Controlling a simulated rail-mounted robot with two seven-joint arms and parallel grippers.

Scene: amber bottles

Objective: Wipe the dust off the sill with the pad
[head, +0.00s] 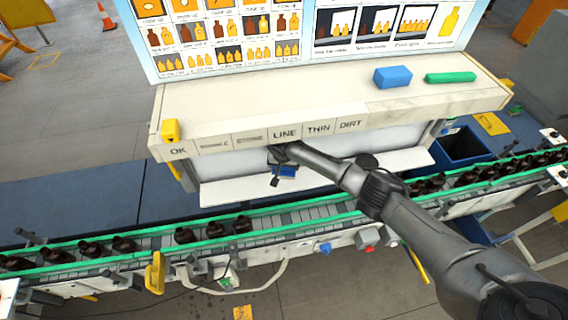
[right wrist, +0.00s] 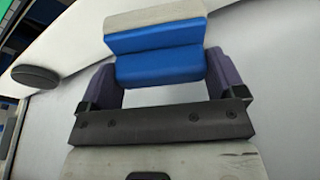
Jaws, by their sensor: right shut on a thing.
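My right gripper (right wrist: 160,82) is shut on a blue pad (right wrist: 160,55) with a pale grey far face; the pad sits between its two purple fingers. In the head view my right arm reaches in from the lower right, and the pad (head: 288,171) shows just below the label strip, in front of the pale recess. A narrow white sill (head: 235,192) runs along the bottom of that recess. I cannot tell whether the pad touches it. Distinct dust on this sill cannot be made out. My left gripper is not in view.
Above, a wide beige shelf (head: 260,103) carries a blue block (head: 393,77), a green bar (head: 450,77) and a yellow piece (head: 170,130). Below, a conveyor (head: 320,212) carries several amber bottles (head: 243,224). A dark blue bin (head: 462,145) stands at right.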

